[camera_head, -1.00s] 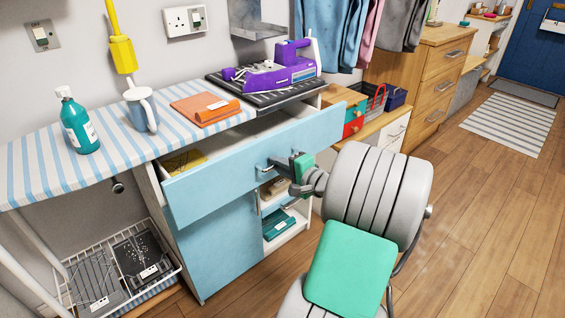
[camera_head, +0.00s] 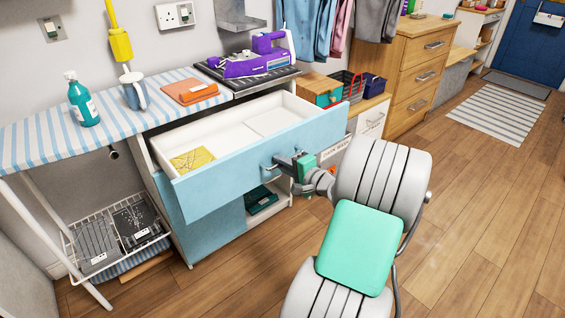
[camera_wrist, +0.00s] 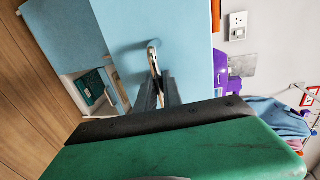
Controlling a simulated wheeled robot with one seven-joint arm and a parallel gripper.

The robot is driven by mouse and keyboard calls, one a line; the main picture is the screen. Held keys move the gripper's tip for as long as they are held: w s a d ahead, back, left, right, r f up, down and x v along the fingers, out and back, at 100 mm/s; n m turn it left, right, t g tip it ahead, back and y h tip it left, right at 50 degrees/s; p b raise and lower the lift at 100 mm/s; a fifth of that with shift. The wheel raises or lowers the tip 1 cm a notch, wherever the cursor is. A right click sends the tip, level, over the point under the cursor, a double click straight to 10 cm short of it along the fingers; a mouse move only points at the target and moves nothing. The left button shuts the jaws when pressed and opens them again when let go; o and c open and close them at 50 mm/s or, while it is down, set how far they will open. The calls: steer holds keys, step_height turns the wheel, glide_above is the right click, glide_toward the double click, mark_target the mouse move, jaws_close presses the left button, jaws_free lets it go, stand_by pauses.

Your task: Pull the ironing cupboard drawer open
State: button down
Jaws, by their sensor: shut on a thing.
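The light blue ironing cupboard drawer (camera_head: 240,165) stands well out from its cupboard (camera_head: 218,230), below the striped ironing board. Its white inside shows, with a yellow cloth (camera_head: 192,160) at the left end. My gripper (camera_head: 283,164) is at the drawer front and shut on the metal bar handle (camera_wrist: 153,58). In the wrist view both fingers (camera_wrist: 157,92) close around the handle, against the blue front. The fingertips are partly hidden by the handle in the head view.
A purple iron (camera_head: 245,63) sits behind the drawer. A wire basket (camera_head: 118,232) stands low at left. The wooden floor (camera_head: 460,220) at right is clear.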

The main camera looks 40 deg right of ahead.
steer(key=c, duration=1.8)
jaws_free()
steer(key=shift+o, duration=0.2)
steer(key=shift+s, duration=0.1)
steer(key=p+v, duration=0.1)
steer(key=v, duration=0.6)
steer(key=shift+s+p, duration=0.35)
steer(key=shift+r, duration=0.1)
